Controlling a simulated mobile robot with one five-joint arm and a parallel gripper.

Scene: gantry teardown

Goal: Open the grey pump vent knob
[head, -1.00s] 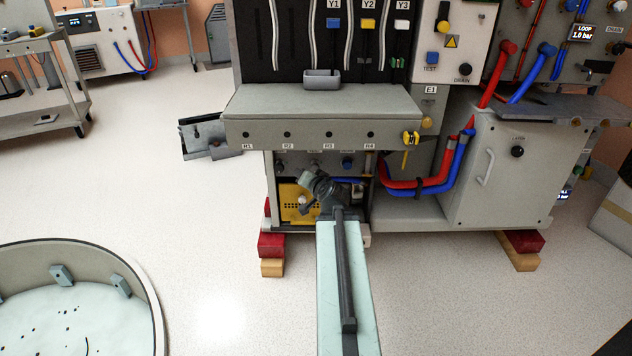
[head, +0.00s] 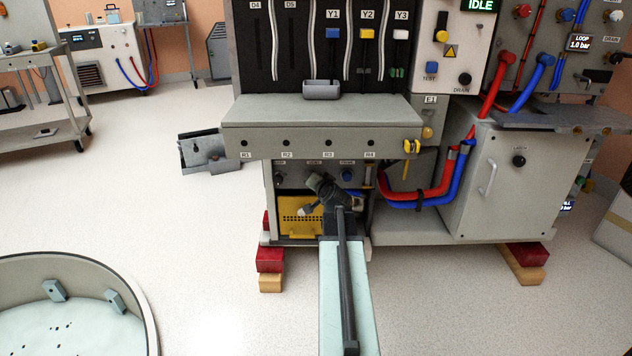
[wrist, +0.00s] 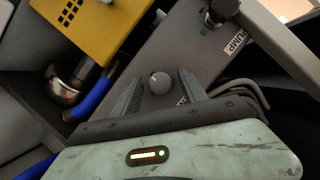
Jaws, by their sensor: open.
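In the wrist view a small round grey knob (wrist: 158,83) with a pale mark on its face sits on a grey panel (wrist: 150,58). My gripper (wrist: 159,76) is open, with one finger on each side of the knob and a gap visible on both sides. I cannot tell how far the fingertips are from the panel. A label by the right finger is partly hidden. In the head view my gripper (head: 318,184) is under the bench ledge, in front of the lower panel, and my arm hides the knob.
A yellow perforated cover (wrist: 85,22), a blue hose (wrist: 92,97) and a metal fitting (wrist: 62,88) lie left of the panel. A dark knob (wrist: 216,14) near a PUMP label is at upper right. The ledge (head: 320,141) overhangs my gripper.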

